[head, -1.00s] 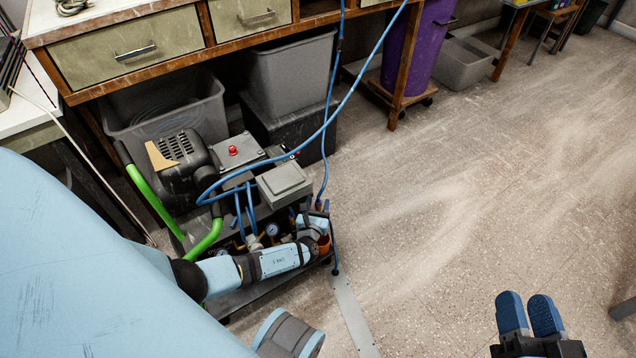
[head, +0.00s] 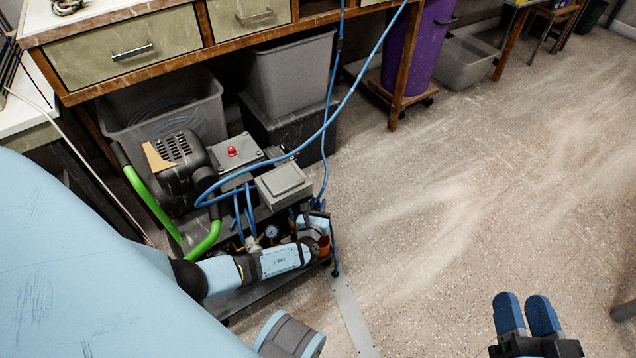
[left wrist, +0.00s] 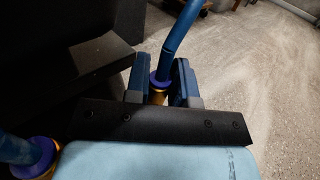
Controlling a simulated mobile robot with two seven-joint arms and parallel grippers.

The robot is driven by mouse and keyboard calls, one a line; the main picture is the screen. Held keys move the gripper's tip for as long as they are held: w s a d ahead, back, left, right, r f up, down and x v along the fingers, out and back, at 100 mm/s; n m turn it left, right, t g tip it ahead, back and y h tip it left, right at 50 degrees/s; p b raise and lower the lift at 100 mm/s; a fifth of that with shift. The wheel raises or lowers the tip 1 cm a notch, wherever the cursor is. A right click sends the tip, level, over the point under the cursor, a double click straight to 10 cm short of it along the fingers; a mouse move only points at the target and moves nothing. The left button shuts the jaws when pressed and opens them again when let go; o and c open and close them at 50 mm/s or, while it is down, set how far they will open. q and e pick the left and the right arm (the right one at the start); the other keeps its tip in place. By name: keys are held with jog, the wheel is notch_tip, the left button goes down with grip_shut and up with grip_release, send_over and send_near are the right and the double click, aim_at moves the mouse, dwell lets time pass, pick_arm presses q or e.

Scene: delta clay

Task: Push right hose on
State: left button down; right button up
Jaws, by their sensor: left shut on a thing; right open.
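The blue right hose (head: 323,172) hangs down to the fittings at the right end of the compressor unit. In the left wrist view the right hose (left wrist: 178,35) comes down between the two fingers of my left gripper (left wrist: 158,84), which is shut on it. Its lower end meets a blue-purple collar (left wrist: 158,80) with brass below; I cannot tell how far it is seated. In the head view my left gripper (head: 316,208) is small and partly hidden by its wrist. My right gripper (head: 526,316) is open and empty over the floor, far from the hose.
A second hose end (left wrist: 18,150) with a purple collar on brass stands at the left of the left wrist view. The compressor (head: 180,165), green handle (head: 152,200) and grey box (head: 284,185) crowd the left arm. The floor at right (head: 450,200) is clear.

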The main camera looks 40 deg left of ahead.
pick_arm(q)
notch_tip(320, 180, down, 2)
jog(key=shift+f+b, duration=0.2)
jog(key=shift+b, duration=0.6)
jog(key=shift+r, duration=0.1)
pick_arm(e)
notch_tip(320, 180, down, 3)
jog(key=shift+w+r+n+g, duration=0.1)
jog(key=shift+n+g, duration=0.3)
jog(key=shift+g, duration=0.1)
pick_arm(q)
jog(key=c, duration=1)
grip_release()
jog(key=shift+f, duration=0.2)
jog(key=shift+r, duration=0.1)
pick_arm(e)
jog(key=shift+w, duration=0.1)
